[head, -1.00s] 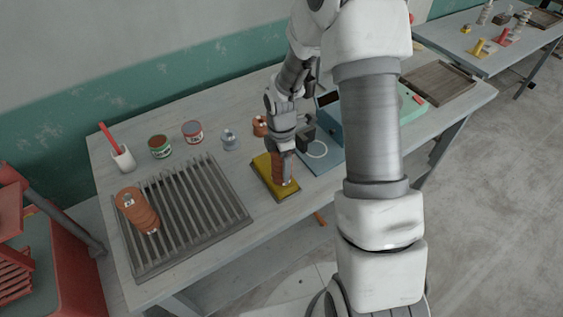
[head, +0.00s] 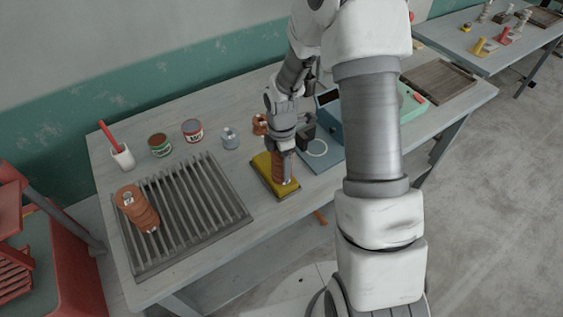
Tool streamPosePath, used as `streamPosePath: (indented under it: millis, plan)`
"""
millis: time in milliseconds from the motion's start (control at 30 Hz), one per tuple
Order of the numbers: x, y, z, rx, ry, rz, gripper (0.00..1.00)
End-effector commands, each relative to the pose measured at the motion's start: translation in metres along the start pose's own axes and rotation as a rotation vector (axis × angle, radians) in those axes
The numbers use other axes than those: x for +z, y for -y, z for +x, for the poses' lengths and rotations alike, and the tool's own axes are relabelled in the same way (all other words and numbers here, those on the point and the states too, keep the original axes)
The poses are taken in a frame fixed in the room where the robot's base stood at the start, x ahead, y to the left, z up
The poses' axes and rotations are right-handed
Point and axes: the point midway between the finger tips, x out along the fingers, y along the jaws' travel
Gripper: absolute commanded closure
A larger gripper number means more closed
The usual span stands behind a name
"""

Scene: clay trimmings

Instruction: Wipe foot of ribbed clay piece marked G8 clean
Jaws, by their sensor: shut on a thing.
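My gripper (head: 283,148) points down over the table and is shut on a ribbed brown-orange clay piece (head: 280,169). Another ribbed clay piece (head: 142,212) with a small white label on top lies at the left on a slatted rack (head: 212,208); the label is too small to read.
Behind stand a white cup with a red-handled tool (head: 122,157), two tins (head: 160,146) (head: 193,131), a grey-blue item (head: 230,137) and a copper-coloured piece (head: 260,124). A blue device with a white ring (head: 317,148) stands close right. Bare tabletop lies in front of the pad.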

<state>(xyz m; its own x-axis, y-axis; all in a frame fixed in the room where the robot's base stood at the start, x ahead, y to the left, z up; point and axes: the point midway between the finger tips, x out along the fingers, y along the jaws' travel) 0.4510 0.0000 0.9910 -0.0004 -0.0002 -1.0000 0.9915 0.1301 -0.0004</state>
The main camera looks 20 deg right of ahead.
Motion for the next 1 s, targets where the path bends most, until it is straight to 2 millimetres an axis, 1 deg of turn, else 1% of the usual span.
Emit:
streamPosePath:
  millis: [667,1000]
  plan:
    - [0.0001,-0.0007,0.0076,0.002,0.000,0.000,1.00]
    - [-0.0002,-0.0018,0.0073,0.002,0.000,0.000,1.00]
